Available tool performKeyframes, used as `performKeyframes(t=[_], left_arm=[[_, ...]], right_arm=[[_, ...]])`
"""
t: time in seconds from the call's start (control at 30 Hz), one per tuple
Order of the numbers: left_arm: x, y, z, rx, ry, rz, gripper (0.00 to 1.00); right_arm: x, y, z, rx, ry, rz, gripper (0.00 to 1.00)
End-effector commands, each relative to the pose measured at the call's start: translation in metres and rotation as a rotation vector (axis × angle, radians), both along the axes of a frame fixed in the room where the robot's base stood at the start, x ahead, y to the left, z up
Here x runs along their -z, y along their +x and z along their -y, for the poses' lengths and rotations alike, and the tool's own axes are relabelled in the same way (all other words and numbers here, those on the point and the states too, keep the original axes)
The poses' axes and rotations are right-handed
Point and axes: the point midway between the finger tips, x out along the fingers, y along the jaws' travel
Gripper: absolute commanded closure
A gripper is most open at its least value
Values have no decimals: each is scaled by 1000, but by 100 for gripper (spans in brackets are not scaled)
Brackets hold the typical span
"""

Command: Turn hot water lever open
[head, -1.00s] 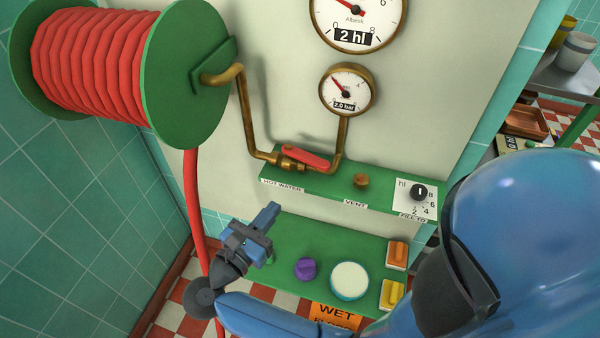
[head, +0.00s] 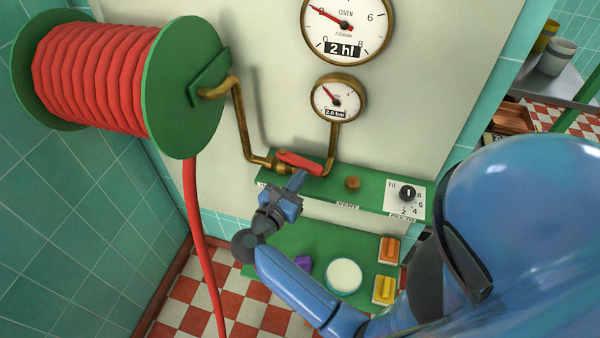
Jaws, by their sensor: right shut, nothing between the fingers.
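The hot water lever is a red handle (head: 300,161) on the brass pipe (head: 250,150), at the back of the upper green shelf (head: 330,192). It lies along the pipe, sloping slightly down to the right. My right gripper (head: 297,181) is shut and empty, its blue fingertips just below and in front of the lever's middle. I cannot tell whether they touch it. The gripper covers the "HOT WATER" label. My left gripper is not in view.
A brass vent knob (head: 353,184) and a black fill dial (head: 407,193) sit right of the lever. Gauges (head: 338,98) hang above. A red hose reel (head: 95,75) is at left.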

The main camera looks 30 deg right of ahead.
Motion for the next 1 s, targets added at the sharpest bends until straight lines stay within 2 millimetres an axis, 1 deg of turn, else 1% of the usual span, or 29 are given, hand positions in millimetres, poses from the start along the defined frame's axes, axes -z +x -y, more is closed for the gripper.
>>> performKeyframes(t=[0.03,0.2,0.53,0.67,0.83,1.0], left_arm=[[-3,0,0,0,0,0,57],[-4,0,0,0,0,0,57],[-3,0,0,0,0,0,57],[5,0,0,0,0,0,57],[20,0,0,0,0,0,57],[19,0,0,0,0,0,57]], right_arm=[[-1,1,4,3,0,0,100],[0,4,8,0,0,0,100],[0,4,9,0,1,0,100],[4,4,15,3,2,1,100],[4,5,31,4,1,2,100],[0,6,35,2,1,0,100]])
